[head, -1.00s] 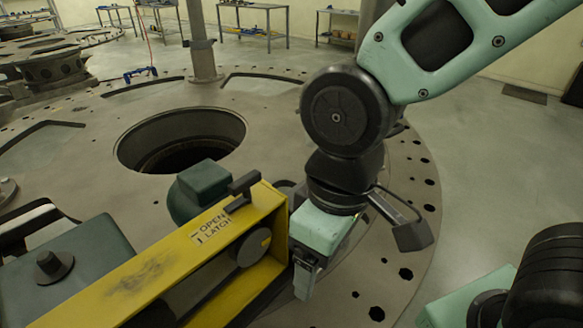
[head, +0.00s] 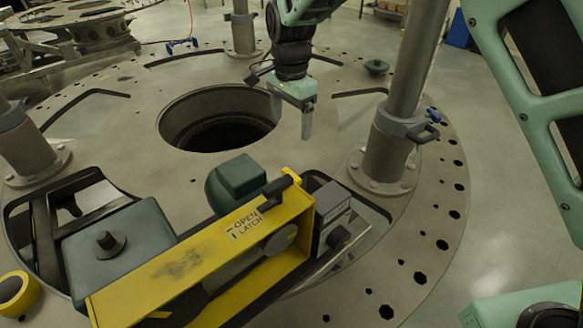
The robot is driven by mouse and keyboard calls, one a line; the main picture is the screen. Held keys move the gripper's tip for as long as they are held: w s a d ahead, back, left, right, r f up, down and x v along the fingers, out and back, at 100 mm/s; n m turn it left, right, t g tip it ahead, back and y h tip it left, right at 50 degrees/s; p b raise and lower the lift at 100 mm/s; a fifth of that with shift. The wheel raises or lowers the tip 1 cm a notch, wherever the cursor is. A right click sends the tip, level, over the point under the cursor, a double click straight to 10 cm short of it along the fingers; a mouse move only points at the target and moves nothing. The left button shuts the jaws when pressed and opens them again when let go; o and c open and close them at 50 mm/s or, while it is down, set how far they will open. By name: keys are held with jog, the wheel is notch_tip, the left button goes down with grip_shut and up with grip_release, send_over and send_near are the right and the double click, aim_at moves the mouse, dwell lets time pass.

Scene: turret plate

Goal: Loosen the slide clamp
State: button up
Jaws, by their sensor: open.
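My gripper (head: 307,122) hangs over the plate, right of the round opening and beyond the yellow housing. It is open and points down, with nothing seen between its fingers; the fingers overlap from this side. No part is marked as the slide clamp. A grey block with a black knob (head: 338,238) sits at the right end of the yellow housing (head: 190,262). A grey collar with a side handle (head: 402,125) is around the right post. A black handle (head: 277,188) tops the housing beside an "OPEN LATCH" label (head: 246,223). My gripper is apart from all these.
The round turret plate (head: 140,165) has a large round opening (head: 217,125) and several slots. Posts stand at left, back and right (head: 384,160). Dark green boxes flank the housing (head: 120,255). A yellow ring-shaped part (head: 15,295) lies at lower left.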

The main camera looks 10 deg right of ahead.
notch_tip(320, 180, down, 16)
jog(key=p, duration=0.5)
jog(key=shift+f+p, duration=0.15)
jog(key=shift+p, duration=0.15)
jog(key=c, duration=1)
